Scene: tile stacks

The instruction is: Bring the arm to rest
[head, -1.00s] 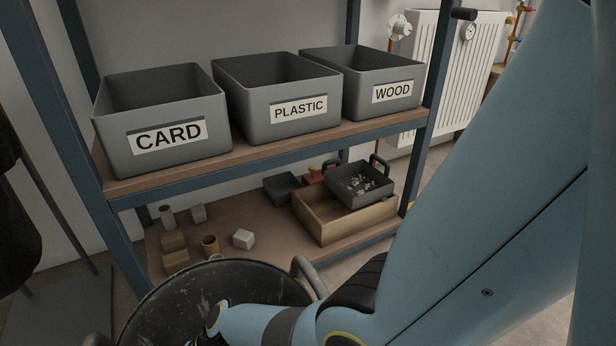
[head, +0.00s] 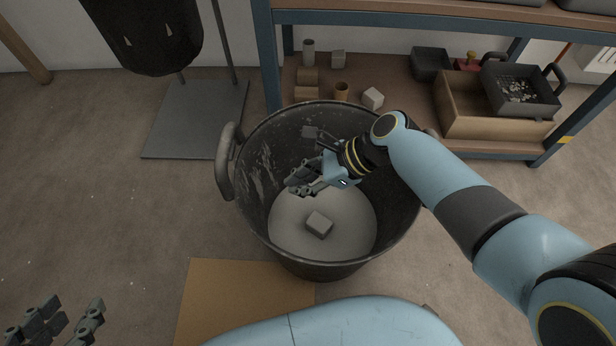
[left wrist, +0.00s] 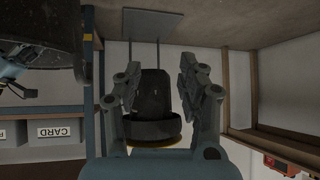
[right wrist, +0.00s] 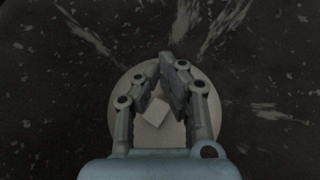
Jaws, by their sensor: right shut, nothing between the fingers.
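My right gripper (head: 301,184) hangs in the mouth of a large dark bucket (head: 255,205), shut and empty. The right arm reaches in from the right, over the bucket's right rim. In the right wrist view its fingertips (right wrist: 170,65) come together above the pale bucket floor. A small grey block (head: 319,223) lies on that floor below the gripper; it also shows between the fingers in the right wrist view (right wrist: 155,111). My left gripper (head: 68,318) is at the lower left, clear of the bucket. In the left wrist view its fingers (left wrist: 160,68) stand apart with nothing held.
A shelf unit (head: 266,60) stands behind the bucket. Its lower board holds small blocks, cups, a wooden box (head: 455,112) and a dark tray (head: 505,97). A cardboard sheet (head: 215,305) lies before the bucket. The floor at left is free.

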